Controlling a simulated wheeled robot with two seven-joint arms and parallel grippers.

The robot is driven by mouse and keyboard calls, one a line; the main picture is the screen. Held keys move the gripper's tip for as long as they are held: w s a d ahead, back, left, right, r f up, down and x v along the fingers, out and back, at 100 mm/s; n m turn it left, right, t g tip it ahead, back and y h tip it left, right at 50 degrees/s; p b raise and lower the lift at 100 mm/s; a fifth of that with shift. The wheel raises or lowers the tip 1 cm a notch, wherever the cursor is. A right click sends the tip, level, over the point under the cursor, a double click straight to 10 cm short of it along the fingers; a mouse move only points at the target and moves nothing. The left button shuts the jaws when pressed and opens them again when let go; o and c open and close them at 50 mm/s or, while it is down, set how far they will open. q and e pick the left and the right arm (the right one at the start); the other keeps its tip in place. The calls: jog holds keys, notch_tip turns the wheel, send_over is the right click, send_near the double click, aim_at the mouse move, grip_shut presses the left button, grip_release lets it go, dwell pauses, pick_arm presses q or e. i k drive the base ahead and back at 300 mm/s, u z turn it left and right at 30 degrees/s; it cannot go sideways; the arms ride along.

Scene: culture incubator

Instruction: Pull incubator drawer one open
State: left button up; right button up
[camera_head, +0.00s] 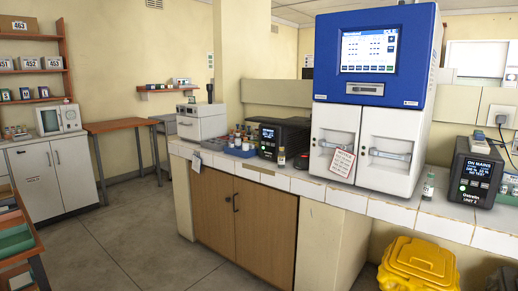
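The incubator (424,75) appears to be the tall blue-and-white unit on the tiled bench, right of centre. Its blue top has a lit screen (369,50) and a small grey panel (365,88) below it. Two white fronts stand side by side below, a left one (336,121) and a right one (388,130), each with a horizontal metal handle; both look closed. A paper notice (342,162) hangs over the lower left front. I cannot read which front is drawer one. Neither of my grippers shows in the head view.
A black power unit (476,172) stands right of the incubator, with a small vial (428,186) between them. Another black box (279,137), blue racks and bottles stand to its left. A yellow bin (419,262) is on the floor below. The floor at left centre is clear.

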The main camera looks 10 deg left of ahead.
aim_at(333, 125)
jog(key=u, duration=0.95)
jog(key=i, duration=2.8)
jog(key=z, duration=0.7)
